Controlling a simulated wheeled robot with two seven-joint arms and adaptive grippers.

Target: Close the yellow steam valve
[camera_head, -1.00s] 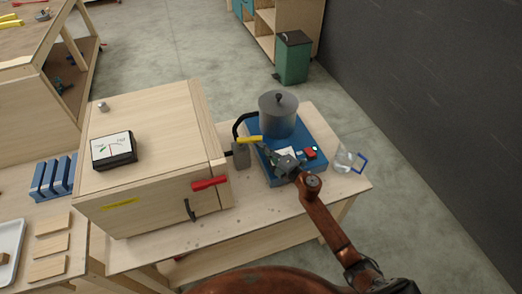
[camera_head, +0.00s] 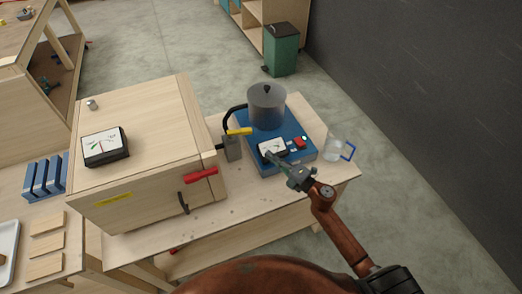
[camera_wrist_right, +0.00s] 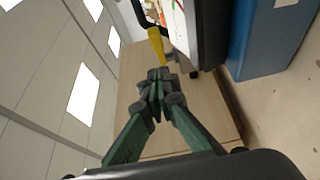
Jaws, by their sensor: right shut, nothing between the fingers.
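The yellow steam valve handle (camera_head: 239,131) lies nearly level in the head view, above a grey valve block (camera_head: 232,149) between the wooden box and the blue steamer. In the right wrist view the yellow handle (camera_wrist_right: 156,42) shows just beyond the fingertips. My right gripper (camera_head: 270,158) is shut and empty, in front of the blue steamer's panel in the head view. It is apart from the handle, to its lower right. In the right wrist view its green fingers (camera_wrist_right: 156,82) meet at the tips. My left gripper is out of view.
The blue steamer (camera_head: 270,150) carries a grey pot (camera_head: 266,107). A clear jug (camera_head: 334,149) stands near the bench's right edge.

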